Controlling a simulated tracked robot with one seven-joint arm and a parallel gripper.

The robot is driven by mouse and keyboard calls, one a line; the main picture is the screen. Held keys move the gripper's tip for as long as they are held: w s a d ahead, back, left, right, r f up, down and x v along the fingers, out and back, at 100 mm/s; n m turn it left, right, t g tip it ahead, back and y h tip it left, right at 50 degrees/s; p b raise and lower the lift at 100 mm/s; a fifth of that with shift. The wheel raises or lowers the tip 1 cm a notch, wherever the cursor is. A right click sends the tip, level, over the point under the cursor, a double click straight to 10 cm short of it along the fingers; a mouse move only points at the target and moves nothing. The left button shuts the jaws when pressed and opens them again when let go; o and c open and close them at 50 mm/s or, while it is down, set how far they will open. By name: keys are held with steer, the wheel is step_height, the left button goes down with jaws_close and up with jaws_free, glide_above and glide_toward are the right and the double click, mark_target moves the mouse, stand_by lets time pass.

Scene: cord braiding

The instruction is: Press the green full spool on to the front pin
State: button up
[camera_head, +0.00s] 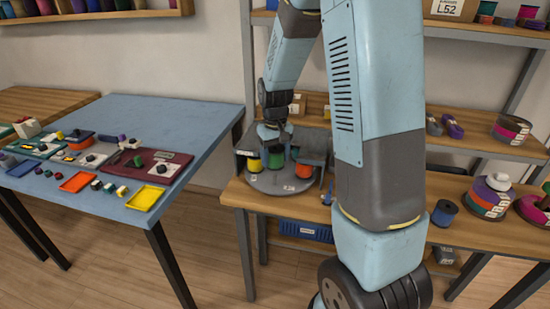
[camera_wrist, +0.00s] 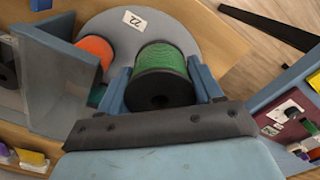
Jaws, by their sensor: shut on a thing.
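The green full spool (camera_wrist: 165,57) sits between the two fingers of my gripper (camera_wrist: 161,88) in the wrist view, its dark end facing the camera. The fingers are shut on its sides. In the head view my gripper (camera_head: 275,146) points down over the round grey plate (camera_head: 281,187), with the green spool (camera_head: 276,160) below it. The front pin does not show; whether the spool is on it or above it I cannot tell. An orange spool (camera_wrist: 97,49) stands beside the green one on the plate; it also shows in the head view (camera_head: 303,171).
A yellow spool (camera_head: 254,165) stands left of the green one in the head view. Grey-blue upright parts (camera_head: 313,157) rise close around the plate. A blue table (camera_head: 160,120) with trays and small parts stands at left. Shelves (camera_head: 470,150) with spools stand at right.

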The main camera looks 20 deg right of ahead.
steer(key=shift+f, duration=3.35)
steer(key=shift+f, duration=0.2)
steer(key=o, duration=1.2)
steer(key=shift+o, duration=0.3)
steer(key=shift+r, duration=0.1)
steer(key=shift+r, duration=2.95)
